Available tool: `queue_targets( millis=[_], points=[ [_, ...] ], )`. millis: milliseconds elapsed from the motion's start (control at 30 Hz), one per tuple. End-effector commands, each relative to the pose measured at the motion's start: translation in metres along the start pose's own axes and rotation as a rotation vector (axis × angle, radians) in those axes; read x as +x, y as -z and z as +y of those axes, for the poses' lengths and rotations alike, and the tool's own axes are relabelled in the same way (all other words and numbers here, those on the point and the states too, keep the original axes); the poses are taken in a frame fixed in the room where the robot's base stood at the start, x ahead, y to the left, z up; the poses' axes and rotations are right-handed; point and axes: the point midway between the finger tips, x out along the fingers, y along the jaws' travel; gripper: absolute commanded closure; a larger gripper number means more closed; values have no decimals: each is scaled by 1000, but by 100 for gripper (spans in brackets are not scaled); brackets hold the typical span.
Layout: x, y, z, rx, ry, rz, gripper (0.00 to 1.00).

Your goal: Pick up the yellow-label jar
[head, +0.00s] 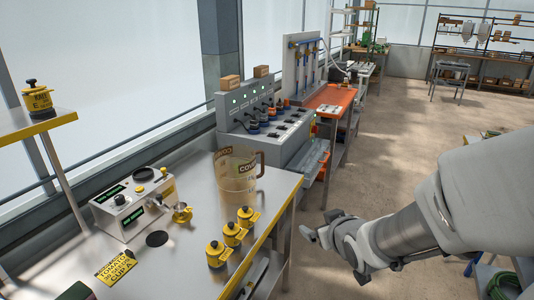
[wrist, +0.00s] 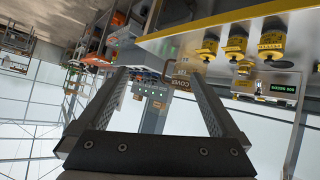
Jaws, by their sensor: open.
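Three yellow jars with dark knobbed lids stand in a row near the right edge of the steel bench (head: 190,264): a far jar (head: 247,215), a middle jar (head: 233,235) and a near jar (head: 216,255). Another dark-lidded jar with a yellow label (head: 38,101) stands on the raised shelf at the far left. I cannot tell which one the task names. My gripper (head: 318,226) is open and empty, right of the bench and apart from every jar. In the wrist view, the row of jars (wrist: 237,43) appears upside down at upper right, beyond the open fingers (wrist: 158,76).
A clear measuring jug (head: 236,172) stands on the bench behind the jars. A white dispenser with green displays (head: 128,208) and a yellow tomato card (head: 116,266) are to the left. A grey control console (head: 285,132) and an orange bench (head: 330,97) lie beyond.

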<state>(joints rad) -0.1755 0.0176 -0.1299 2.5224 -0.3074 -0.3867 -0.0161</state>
Motion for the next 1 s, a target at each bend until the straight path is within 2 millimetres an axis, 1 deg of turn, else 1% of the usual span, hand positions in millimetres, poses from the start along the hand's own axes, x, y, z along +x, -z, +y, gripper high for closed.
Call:
queue_targets(
  millis=[33, 100, 167, 200, 267, 300, 400, 500, 600, 700, 833, 1000],
  points=[
    [18, -11, -12, -24, 29, 26, 1],
    [36, -16, -27, -53, 69, 83, 1],
    [49, -22, -42, -75, 107, 133, 1],
    [57, -27, -52, -87, 135, 165, 1],
    [67, -35, -67, -101, 177, 215, 1],
    [72, -40, -79, -108, 208, 249, 1],
    [80, -56, -105, -116, 286, 330, 1],
    [82, -74, -131, -108, 367, 410, 1],
    [79, -91, -153, -86, 444, 483, 1],
    [72, -105, -168, -56, 507, 544, 1],
    [62, -117, -179, -18, 561, 601, 1],
    [57, -123, -185, 6, 592, 638, 1]
  ],
)
